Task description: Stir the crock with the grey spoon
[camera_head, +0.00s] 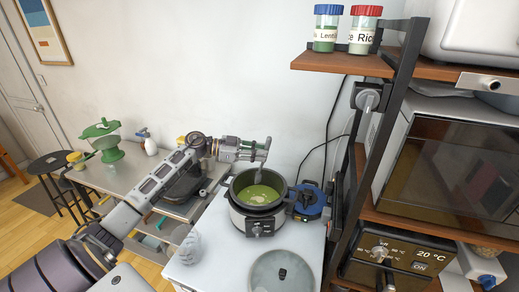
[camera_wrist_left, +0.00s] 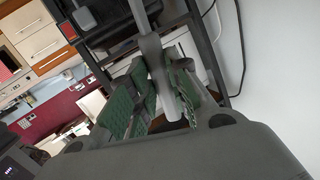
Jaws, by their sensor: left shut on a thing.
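The crock (camera_head: 257,220) stands on the white counter, open, with green soup (camera_head: 259,194) inside. My left gripper (camera_head: 264,150) is above the crock's back edge, shut on the grey spoon (camera_head: 260,174). The spoon hangs down from the fingers towards the soup; I cannot tell whether its lower end touches the soup. In the left wrist view the grey handle (camera_wrist_left: 157,65) runs between the green-padded fingers (camera_wrist_left: 155,95). My right gripper is not in view.
A glass lid (camera_head: 282,272) lies in front of the crock. A blue item (camera_head: 311,203) stands close at its right. A black shelf post (camera_head: 393,120) and a microwave (camera_head: 455,175) bound the right side. A lower table (camera_head: 118,178) is at left.

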